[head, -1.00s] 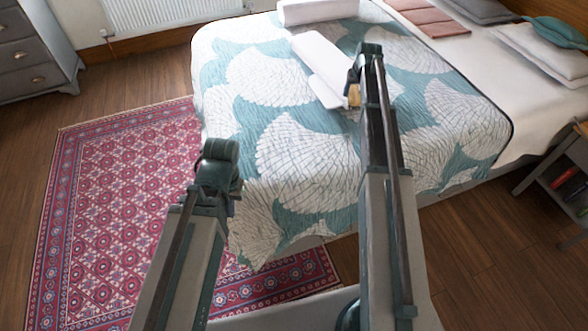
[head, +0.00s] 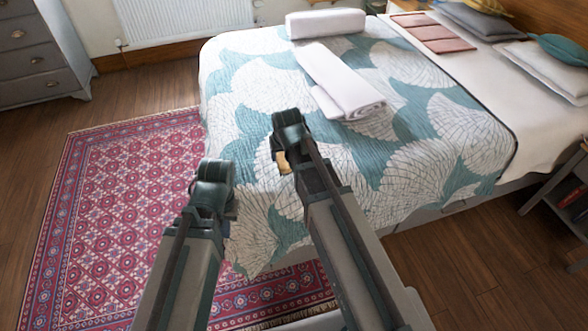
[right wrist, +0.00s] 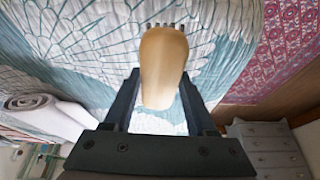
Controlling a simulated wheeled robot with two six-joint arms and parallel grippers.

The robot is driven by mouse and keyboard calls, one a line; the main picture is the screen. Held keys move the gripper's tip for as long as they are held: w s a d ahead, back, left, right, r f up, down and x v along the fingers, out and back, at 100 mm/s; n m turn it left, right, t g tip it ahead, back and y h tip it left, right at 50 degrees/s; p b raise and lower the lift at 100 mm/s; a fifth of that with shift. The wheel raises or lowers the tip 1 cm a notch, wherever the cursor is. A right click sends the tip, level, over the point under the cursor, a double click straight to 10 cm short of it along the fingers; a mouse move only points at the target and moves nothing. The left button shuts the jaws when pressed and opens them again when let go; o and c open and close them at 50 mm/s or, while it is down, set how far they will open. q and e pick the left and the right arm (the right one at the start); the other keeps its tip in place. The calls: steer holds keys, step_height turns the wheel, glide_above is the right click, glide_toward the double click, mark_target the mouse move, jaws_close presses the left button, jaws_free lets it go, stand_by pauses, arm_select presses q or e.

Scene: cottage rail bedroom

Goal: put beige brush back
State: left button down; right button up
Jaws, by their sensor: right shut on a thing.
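The beige brush (right wrist: 163,68) is held between the two dark fingers of my right gripper (right wrist: 158,90) in the right wrist view. Its smooth rounded back faces the camera, and a row of bristle tips shows at its far end. In the head view only a small tan part of the brush (head: 283,162) shows beside my right gripper (head: 287,140), which is over the near left part of the bed. My left gripper (head: 214,178) is further left, near the bed's edge. Its fingers are hidden, so its opening does not show.
The bed (head: 350,165) has a teal and white cover, with rolled and folded white towels (head: 345,90) on it. A red patterned rug (head: 120,200) lies left of it. A grey dresser (head: 40,50) stands back left, a nightstand (head: 565,190) at the right.

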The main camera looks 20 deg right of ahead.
steer(key=s+a+f, duration=0.1)
steer(key=s+a, duration=0.6)
steer(key=s, duration=0.2)
steer(key=shift+n, duration=0.4)
steer(key=w+d, duration=0.4)
steer(key=w+d+f+b, duration=0.1)
steer(key=w+d, duration=0.2)
steer(key=w+d+b, duration=0.1)
steer(key=w+d, duration=0.3)
steer(key=shift+w+d+f, duration=0.3)
steer(key=shift+w+d, duration=0.05)
step_height(320, 180, down, 4)
steer(key=b, duration=0.3)
steer(key=shift+r+b, duration=0.2)
steer(key=shift+b, duration=0.15)
steer(key=shift+f, duration=0.15)
steer(key=o, duration=1.3)
